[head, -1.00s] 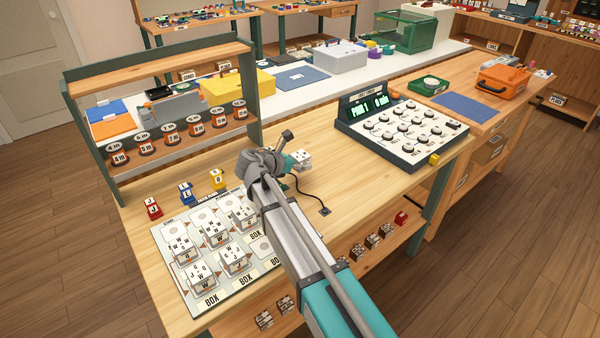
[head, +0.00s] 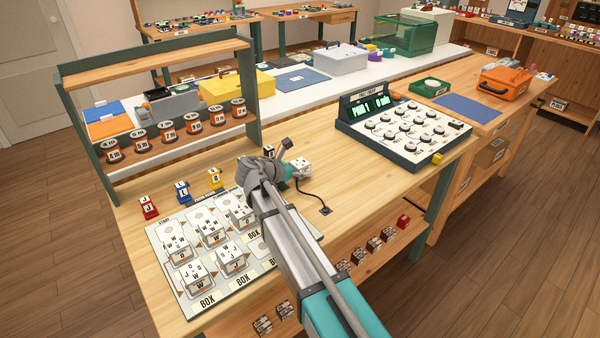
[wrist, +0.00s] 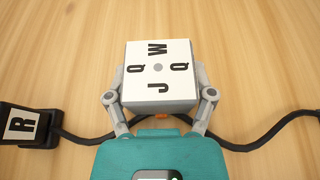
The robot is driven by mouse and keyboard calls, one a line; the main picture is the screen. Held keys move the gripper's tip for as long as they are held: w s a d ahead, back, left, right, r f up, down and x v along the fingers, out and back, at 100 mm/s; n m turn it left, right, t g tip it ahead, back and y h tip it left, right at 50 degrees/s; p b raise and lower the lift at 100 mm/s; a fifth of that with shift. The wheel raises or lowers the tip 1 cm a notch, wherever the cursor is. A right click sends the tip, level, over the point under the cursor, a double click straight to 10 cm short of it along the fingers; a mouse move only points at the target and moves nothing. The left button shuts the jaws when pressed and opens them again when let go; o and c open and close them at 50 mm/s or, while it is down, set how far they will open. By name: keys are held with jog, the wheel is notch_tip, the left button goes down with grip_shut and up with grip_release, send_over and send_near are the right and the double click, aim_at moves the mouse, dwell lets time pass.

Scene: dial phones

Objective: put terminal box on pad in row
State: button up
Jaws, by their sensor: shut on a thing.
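A white terminal box (wrist: 158,72) with the letters W, Q, Q and J on top sits between the fingers of my gripper (wrist: 158,100), which is shut on it. In the head view the white box (head: 302,167) shows over the wooden table, just beyond the teal gripper body (head: 286,173). I cannot tell whether it touches the table. The pale mat with rows of pads (head: 207,301) lies at the table's front left. Several white lettered boxes (head: 197,272) stand on its pads. My arm hides the mat's right part.
Red (head: 148,207), blue (head: 182,192) and yellow (head: 214,179) blocks stand behind the mat. A dial console (head: 405,130) stands right.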

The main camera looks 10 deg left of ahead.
jog(key=shift+f, duration=0.1)
jog(key=o, duration=1.1)
jog(key=shift+r, duration=0.2)
jog(key=p+v, duration=0.4)
jog(key=v, duration=0.6)
jog(key=shift+s+a+r, duration=0.1)
jog(key=shift+s+r, duration=0.05)
jog(key=shift+r, duration=0.05)
jog(key=shift+p+v, duration=0.3)
jog(key=shift+v, duration=0.45)
